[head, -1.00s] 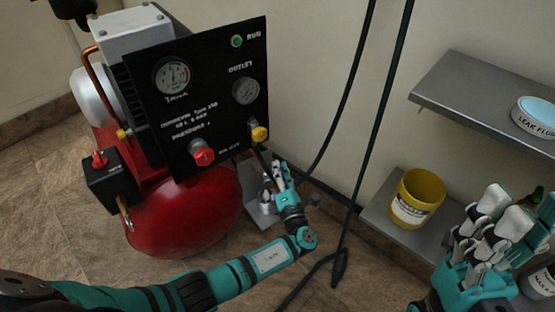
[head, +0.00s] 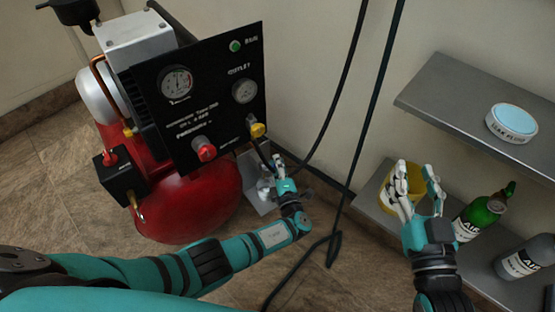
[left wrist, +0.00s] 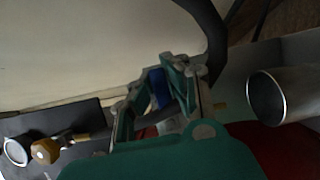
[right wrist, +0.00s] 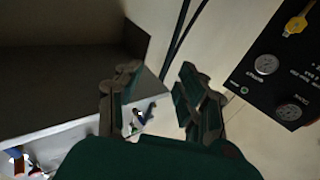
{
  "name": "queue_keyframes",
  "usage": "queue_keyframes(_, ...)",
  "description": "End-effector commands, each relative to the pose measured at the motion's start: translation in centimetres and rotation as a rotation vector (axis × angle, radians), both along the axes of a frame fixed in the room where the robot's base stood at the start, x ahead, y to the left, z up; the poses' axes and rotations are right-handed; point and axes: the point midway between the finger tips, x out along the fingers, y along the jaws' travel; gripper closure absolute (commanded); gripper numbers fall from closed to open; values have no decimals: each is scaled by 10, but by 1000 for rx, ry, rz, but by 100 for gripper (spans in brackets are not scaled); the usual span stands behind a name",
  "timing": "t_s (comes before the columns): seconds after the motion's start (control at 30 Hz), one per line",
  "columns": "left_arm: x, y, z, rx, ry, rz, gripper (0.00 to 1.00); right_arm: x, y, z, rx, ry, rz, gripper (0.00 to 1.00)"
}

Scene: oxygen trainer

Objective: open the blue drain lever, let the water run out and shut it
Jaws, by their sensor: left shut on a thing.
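My left gripper (head: 280,168) is low down, to the right of the red tank (head: 190,208) of the compressor and below its black panel. The left wrist view shows its fingers (left wrist: 165,80) closed around a small blue piece (left wrist: 160,90), which looks like the blue drain lever. The lever's angle is mostly hidden by the fingers, and no running water can be made out. In the head view the lever is hidden by the hand. My right gripper (head: 415,180) is open and empty, in front of the yellow container; its spread fingers also show in the right wrist view (right wrist: 158,82).
The black panel (head: 205,125) has gauges, a red knob (head: 204,150) and a yellow knob (head: 258,130). A metal cylinder (left wrist: 280,95) is close beside my left gripper. Black cables (head: 362,110) hang by the wall. Shelves (head: 445,90) at right hold a tin (head: 511,122) and bottles (head: 480,218).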

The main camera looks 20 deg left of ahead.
Motion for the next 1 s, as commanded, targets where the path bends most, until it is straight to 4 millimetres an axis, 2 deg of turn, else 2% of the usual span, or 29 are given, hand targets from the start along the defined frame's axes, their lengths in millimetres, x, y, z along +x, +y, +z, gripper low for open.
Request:
queue_keyframes(0.3, -1, -2, -4, 27, 43, -4, 100, -1, -4, -24, -35, 135, -8, 62)
queue_keyframes(0.7, -1, -2, -5, 29, 46, -4, 100, -1, -4, -26, -37, 143, -9, 62)
queue_keyframes(0.73, -1, -2, -5, 29, 46, -4, 89, -1, -4, -26, -37, 143, -9, 62)
queue_keyframes(0.9, -1, -2, -4, 30, 44, -3, 67, -1, -4, -26, -37, 142, -9, 62)
queue_keyframes(0.93, -1, -1, -4, 30, 44, -3, 63, -1, -4, -26, -37, 142, -9, 62)
queue_keyframes(1.0, -1, -1, -3, 30, 44, -2, 62, -1, -4, -26, -37, 142, -9, 62)
